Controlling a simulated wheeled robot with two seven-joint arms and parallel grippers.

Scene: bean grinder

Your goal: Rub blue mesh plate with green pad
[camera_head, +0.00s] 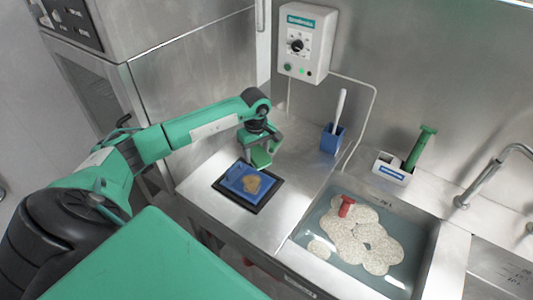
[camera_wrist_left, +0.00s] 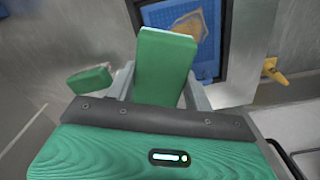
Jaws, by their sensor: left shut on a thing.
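The blue mesh plate (camera_head: 236,182) lies in a black frame or tray (camera_head: 262,198) on the steel counter. A brown stain or residue patch (camera_head: 252,185) shows on it. My left gripper (camera_head: 263,150) is shut on the green pad (camera_head: 261,158), just beyond the plate's far edge. In the left wrist view the green pad (camera_wrist_left: 165,62) sticks out between the grey fingers, with part of the blue plate (camera_wrist_left: 210,55) behind it. I cannot tell whether pad and plate touch. My right gripper is not in view.
A sink (camera_head: 428,255) with water, pale discs and a red-handled item (camera_head: 346,206) lies to the right. A blue holder (camera_head: 331,139) with a white-handled tool, a white box (camera_head: 392,170) with a green tool (camera_head: 420,147), and a wall control box (camera_head: 306,43) stand behind.

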